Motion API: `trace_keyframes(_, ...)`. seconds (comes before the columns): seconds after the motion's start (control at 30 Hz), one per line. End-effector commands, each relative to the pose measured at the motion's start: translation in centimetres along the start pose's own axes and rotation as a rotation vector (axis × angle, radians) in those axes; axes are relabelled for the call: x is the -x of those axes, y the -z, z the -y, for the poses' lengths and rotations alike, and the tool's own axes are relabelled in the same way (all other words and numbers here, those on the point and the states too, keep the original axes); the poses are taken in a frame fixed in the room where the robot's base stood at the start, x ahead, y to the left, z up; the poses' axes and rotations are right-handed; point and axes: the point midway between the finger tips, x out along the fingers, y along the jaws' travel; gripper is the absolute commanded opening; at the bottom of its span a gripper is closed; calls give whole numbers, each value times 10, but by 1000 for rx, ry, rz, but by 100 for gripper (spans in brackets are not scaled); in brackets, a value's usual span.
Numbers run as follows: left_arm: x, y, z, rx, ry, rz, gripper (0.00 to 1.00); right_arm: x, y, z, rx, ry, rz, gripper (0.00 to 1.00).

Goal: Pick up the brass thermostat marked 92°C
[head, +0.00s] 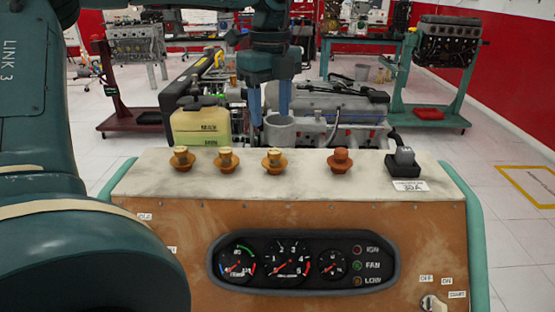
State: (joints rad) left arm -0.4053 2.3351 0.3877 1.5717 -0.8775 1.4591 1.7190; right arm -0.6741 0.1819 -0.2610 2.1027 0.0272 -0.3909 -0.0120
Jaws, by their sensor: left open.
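My left gripper (270,117) is open and empty, pointing down. In the picture its blue fingers are above the right brass thermostat, apart from it. My right gripper is not in view.
A black relay (404,161) with a 30A label sits at the console top's right (375,182). Behind the console are a yellowish coolant bottle (200,122), a grey cup (281,133) and an engine (340,107). Gauges (290,262) fill the console's front.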

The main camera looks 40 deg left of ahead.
Motion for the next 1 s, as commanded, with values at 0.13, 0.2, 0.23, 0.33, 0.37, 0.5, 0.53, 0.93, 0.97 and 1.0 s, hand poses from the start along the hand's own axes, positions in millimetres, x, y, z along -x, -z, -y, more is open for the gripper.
trace_keyframes(0.13, -24, 0, 0, 0, 0, -3, 52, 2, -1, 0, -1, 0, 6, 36)
trace_keyframes(0.2, -30, 0, 0, -1, 0, -2, 52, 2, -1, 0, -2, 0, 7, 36)
trace_keyframes(0.23, -32, 0, 0, -1, 0, -2, 52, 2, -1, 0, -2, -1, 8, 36)
trace_keyframes(0.33, -37, 1, 1, 0, 2, -3, 52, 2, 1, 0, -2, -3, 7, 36)
trace_keyframes(0.37, -40, 1, 1, 0, 1, -4, 52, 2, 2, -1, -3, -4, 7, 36)
trace_keyframes(0.5, -60, 2, 4, -1, -3, -4, 52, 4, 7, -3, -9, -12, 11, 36)
trace_keyframes(0.53, -65, 3, 5, 0, -2, -5, 52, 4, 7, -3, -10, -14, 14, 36)
trace_keyframes(0.93, -86, 2, 6, 1, 4, -1, 52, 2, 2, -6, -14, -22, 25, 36)
trace_keyframes(0.97, -86, 2, 6, 1, 4, -1, 52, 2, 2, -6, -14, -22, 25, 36)
trace_keyframes(1.0, -86, 2, 6, 1, 4, -1, 49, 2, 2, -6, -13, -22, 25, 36)
